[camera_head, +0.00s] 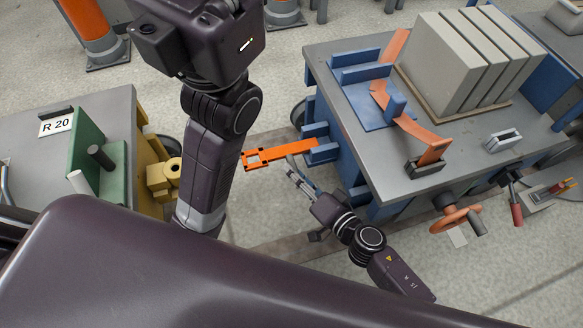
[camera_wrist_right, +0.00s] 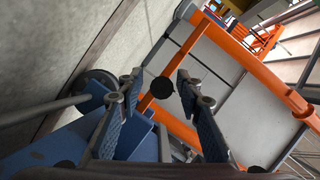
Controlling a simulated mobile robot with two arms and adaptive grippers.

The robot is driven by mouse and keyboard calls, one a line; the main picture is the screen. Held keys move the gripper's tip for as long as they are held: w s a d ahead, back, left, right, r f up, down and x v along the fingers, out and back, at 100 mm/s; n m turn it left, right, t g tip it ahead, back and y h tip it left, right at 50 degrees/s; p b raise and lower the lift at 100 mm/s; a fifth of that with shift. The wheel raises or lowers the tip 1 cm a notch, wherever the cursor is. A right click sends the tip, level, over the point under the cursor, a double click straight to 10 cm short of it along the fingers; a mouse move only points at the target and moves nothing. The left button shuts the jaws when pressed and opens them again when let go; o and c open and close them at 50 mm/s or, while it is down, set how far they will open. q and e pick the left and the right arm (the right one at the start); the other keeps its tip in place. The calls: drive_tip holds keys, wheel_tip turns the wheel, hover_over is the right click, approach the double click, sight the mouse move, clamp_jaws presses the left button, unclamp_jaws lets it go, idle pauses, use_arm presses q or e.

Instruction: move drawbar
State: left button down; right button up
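The orange drawbar (camera_head: 280,153) sticks out level from the blue bracket (camera_head: 318,143) on the left side of the right-hand cart. Its free end has rectangular openings and points left. My right gripper (camera_head: 291,168) is just below the bar in the head view; whether it touches the bar is unclear. In the right wrist view its two fingers (camera_wrist_right: 159,80) are spread apart. Orange bars (camera_wrist_right: 172,122) show behind and beyond the fingers, with a dark round end between the fingertips. I cannot tell which orange part is the drawbar there. My left gripper is not visible.
The grey-topped blue cart (camera_head: 470,185) carries concrete-coloured panels (camera_head: 465,60) and an orange lever (camera_head: 415,128). An orange handwheel (camera_head: 453,222) is on its front. A second cart, labelled R 20 (camera_head: 57,124), stands left with yellow fittings (camera_head: 160,178). Open floor lies between the carts.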

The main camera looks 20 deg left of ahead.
drive_tip(key=shift+a, duration=0.15)
clamp_jaws()
drive_tip(key=shift+r, duration=0.15)
idle(0.4)
